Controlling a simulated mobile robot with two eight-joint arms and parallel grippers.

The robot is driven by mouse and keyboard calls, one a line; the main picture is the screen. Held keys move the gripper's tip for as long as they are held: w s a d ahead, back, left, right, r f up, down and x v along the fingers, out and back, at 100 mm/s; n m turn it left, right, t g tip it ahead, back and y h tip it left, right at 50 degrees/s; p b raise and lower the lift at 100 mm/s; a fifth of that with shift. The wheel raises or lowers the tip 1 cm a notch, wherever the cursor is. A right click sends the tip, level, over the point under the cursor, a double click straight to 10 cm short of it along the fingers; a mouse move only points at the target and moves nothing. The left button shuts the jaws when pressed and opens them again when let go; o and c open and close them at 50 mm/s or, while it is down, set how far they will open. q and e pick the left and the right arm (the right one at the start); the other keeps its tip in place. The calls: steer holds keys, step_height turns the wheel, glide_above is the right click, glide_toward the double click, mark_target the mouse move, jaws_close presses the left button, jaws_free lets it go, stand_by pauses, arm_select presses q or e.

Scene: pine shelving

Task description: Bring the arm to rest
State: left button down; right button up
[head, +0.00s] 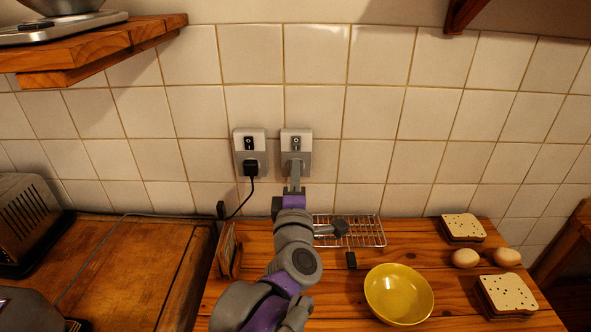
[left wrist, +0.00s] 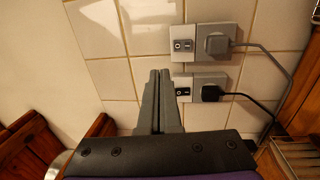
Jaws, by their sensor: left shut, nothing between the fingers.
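My left gripper (head: 295,168) reaches up the middle of the head view, in front of the right wall socket (head: 297,139). In the left wrist view its two grey fingers (left wrist: 159,82) are shut together with nothing between them. There the fingertips appear to the left of the two sockets, and no contact with the wall can be made out. My right gripper is in neither view.
A black plug (head: 251,168) with a black cable sits in the left socket. A grey plug (left wrist: 216,44) sits in the other. Below are a wire rack (head: 365,232), yellow bowl (head: 398,294), toaster (head: 25,215) and eggs (head: 465,258). A shelf (head: 95,45) juts out upper left.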

arm_select(q)
steer(key=s+a+f+m+g+p, duration=0.1)
steer(key=s+a+f+m+g, duration=0.3)
steer(key=s+f, duration=0.5)
steer(key=s+a+f+m+g, duration=0.5)
steer(key=s+a+f+m, duration=0.2)
steer(key=s+f+m, duration=0.1)
steer(key=s+a+f+m+g+p, duration=0.1)
steer(key=s+a+f+m+g, duration=0.4)
steer(key=s+f, duration=0.5)
steer(key=shift+s+a+f+m+p, duration=0.25)
steer(key=shift+s+a+m+p, duration=0.1)
steer(key=shift+s+a+m, duration=0.15)
